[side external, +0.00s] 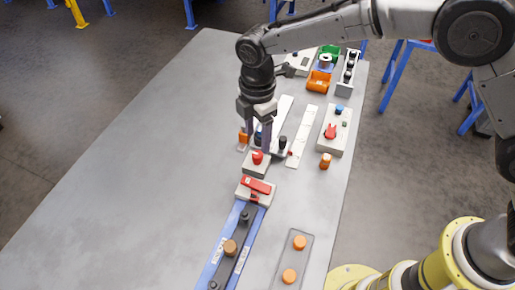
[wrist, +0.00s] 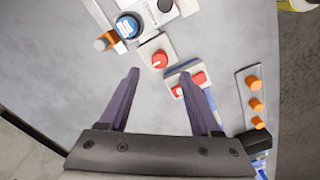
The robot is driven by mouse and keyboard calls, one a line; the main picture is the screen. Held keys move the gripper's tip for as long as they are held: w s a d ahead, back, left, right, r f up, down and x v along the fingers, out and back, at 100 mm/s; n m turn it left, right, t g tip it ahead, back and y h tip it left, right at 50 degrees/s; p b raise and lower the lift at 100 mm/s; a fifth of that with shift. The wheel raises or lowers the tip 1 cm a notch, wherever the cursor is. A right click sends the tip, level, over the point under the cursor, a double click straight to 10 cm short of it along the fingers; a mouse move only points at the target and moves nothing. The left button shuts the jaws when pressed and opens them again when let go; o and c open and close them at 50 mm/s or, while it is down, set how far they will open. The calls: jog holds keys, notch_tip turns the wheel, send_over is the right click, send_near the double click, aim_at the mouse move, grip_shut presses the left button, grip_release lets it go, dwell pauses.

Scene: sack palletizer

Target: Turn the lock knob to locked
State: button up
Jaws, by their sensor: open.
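The lock knob seems to be a round red knob (side external: 258,158) on a small light grey box (side external: 256,169). In the wrist view this red knob (wrist: 159,60) has a pale pointer mark and sits on its square plate, ahead of and between my fingertips. I cannot read which position it is in. My gripper (side external: 257,149) points down with its dark fingers apart, close over the knob's box. In the wrist view my gripper (wrist: 160,73) is open with nothing between the fingers, and I see no contact with the knob.
A red lever switch (side external: 255,187) stands just nearer than the knob's box, before a blue rail (side external: 212,265). A blue button (wrist: 128,26) and an orange piece (wrist: 104,41) are close by. A tray (wrist: 242,91) holds orange caps. The table's left side is clear.

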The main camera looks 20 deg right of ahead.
aim_at(258, 154)
notch_tip(258, 154, down, 6)
jog(key=shift+r, duration=0.1)
dwell(0.4)
grip_shut()
